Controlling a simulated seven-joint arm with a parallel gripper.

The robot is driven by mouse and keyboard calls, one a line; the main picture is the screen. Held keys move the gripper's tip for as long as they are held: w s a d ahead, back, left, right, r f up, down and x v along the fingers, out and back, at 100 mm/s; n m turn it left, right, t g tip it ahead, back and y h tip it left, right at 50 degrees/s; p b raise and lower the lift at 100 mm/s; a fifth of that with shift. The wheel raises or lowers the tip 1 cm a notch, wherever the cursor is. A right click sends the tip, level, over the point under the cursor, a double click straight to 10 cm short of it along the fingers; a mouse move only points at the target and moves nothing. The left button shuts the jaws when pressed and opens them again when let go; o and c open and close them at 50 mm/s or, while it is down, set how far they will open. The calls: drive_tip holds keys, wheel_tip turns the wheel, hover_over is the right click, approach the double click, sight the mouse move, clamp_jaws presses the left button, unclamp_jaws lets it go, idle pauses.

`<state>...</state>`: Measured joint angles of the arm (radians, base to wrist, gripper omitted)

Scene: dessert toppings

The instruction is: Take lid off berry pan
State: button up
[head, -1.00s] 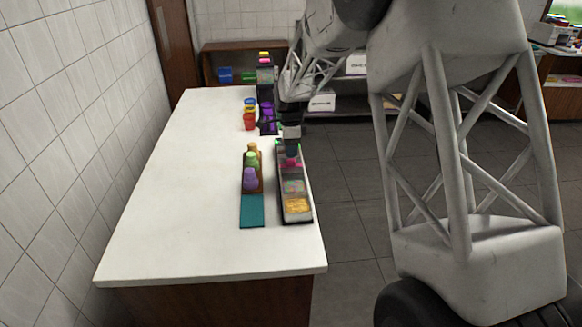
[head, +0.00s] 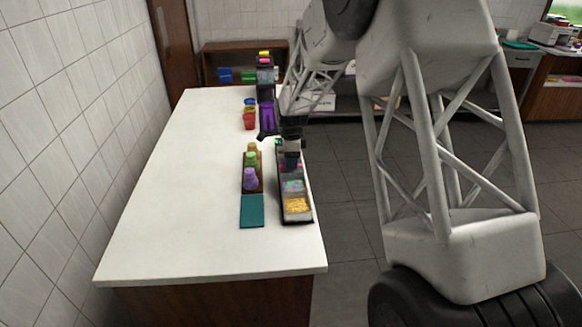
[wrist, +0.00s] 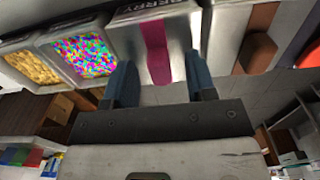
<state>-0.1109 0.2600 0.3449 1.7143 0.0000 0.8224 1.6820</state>
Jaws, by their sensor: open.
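The berry pan's metal lid (wrist: 182,40) lies near the top of the wrist view, with a label reading "BERRY" along its far edge. Its magenta handle (wrist: 154,48) stands between the two blue fingers of my gripper (wrist: 160,68). The fingers are open, one on each side of the handle, with a gap showing on both sides. In the head view my gripper (head: 290,158) is over the far part of the topping rail (head: 309,208), and it hides most of the lid there.
Left of the lid in the wrist view are an open pan of coloured sprinkles (wrist: 82,55) and a pan of yellow topping (wrist: 28,67). Bottles (head: 250,178) and a teal mat (head: 252,211) stand beside the rail. The counter's left side (head: 165,200) is clear.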

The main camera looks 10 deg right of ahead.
clamp_jaws()
drive_tip(key=shift+r, duration=0.15)
drive_tip(key=shift+r, duration=0.5)
drive_tip(key=shift+s+r, duration=0.2)
drive_tip(key=shift+r, duration=0.4)
drive_tip(key=shift+s+r, duration=0.15)
drive_tip(key=shift+r, duration=0.4)
drive_tip(key=s+d+r, duration=0.1)
drive_tip(key=s, duration=1.4)
drive_tip(key=shift+d+r, duration=0.2)
drive_tip(key=shift+d, duration=0.2)
drive_tip(key=shift+s, duration=0.1)
